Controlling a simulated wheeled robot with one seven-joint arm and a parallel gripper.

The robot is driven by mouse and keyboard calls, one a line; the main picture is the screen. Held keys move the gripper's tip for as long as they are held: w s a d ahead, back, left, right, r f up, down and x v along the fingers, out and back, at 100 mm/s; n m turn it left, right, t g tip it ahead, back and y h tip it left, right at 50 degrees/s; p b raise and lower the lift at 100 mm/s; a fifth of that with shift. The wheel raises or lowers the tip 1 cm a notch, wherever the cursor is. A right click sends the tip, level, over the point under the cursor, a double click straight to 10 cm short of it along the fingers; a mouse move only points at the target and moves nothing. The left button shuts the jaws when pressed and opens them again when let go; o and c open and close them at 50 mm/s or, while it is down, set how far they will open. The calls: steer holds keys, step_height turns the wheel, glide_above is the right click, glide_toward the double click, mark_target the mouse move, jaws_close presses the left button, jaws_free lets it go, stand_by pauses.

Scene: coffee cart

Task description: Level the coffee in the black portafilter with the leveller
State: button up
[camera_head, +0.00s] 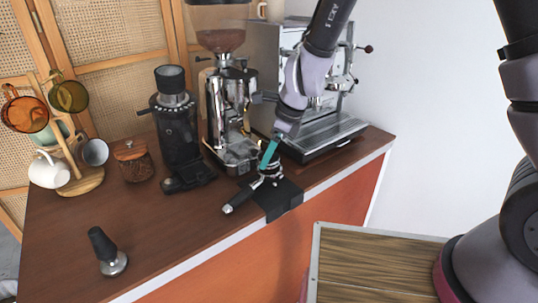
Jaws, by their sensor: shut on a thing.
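The black portafilter (241,195) lies on a black mat (284,203) at the counter's front edge, its handle pointing to the lower left. My gripper (268,162) reaches down over the portafilter's basket, with its teal fingers shut on a small dark and silver piece, the leveller (271,173). The leveller is at the top of the basket and looks to be resting on it. Fingers and leveller hide the inside of the basket, so no coffee shows.
A tamper (105,252) stands at the front left. A black grinder (177,130), a chrome grinder (231,115) and an espresso machine (325,130) stand behind. A jar (132,162) and a mug rack (83,182) are at left. The counter's left middle is clear.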

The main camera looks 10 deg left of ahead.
steer(key=shift+r, duration=0.6)
steer(key=shift+r, duration=2.5)
